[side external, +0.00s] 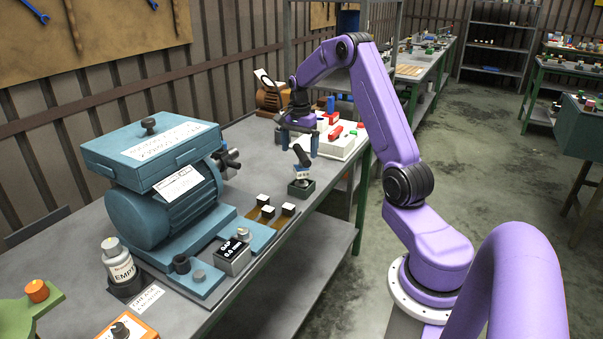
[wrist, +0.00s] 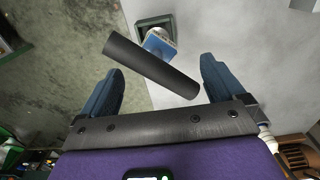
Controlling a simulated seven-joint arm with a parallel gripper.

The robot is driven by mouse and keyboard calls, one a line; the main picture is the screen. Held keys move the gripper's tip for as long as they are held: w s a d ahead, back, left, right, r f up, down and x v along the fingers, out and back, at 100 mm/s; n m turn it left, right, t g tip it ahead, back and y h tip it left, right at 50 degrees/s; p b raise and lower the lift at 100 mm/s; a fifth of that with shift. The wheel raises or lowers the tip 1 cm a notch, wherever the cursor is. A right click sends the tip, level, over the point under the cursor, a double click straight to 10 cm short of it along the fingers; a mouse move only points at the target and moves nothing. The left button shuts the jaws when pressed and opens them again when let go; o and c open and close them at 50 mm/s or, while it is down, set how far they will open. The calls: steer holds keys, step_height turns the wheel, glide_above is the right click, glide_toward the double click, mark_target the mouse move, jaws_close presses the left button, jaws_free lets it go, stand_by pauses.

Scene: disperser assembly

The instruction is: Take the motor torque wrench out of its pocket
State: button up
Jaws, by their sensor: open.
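The motor torque wrench stands in a small dark green pocket (side external: 301,190) on the bench, with a blue and white labelled body (side external: 302,172) and a tilted black handle (side external: 302,156) on top. My gripper (side external: 299,147) is open and points down just over it, fingers near the handle's upper end. In the wrist view, the black handle (wrist: 150,68) lies diagonally across the space between the open fingers (wrist: 158,75). The blue body (wrist: 157,42) and the pocket (wrist: 146,25) show beyond it, partly hidden by the handle. I cannot tell whether a finger touches the handle.
A blue motor machine (side external: 150,205) stands left on the bench, with a gap block (side external: 234,256) and small white-topped blocks (side external: 264,212) nearer the pocket. A white tray (side external: 347,150) with red parts lies behind the gripper. The bench edge is close on the right.

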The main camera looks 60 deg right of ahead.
mark_target(301, 167)
steer(key=f, duration=0.5)
steer(key=shift+s+d+f, duration=0.1)
steer(key=shift+s+d, duration=0.1)
steer(key=shift+s, duration=0.1)
steer(key=shift+f, duration=0.65)
steer(key=shift+c, duration=0.3)
steer(key=shift+w+r, duration=0.1)
steer(key=shift+r, duration=0.05)
steer(key=c, duration=1.5)
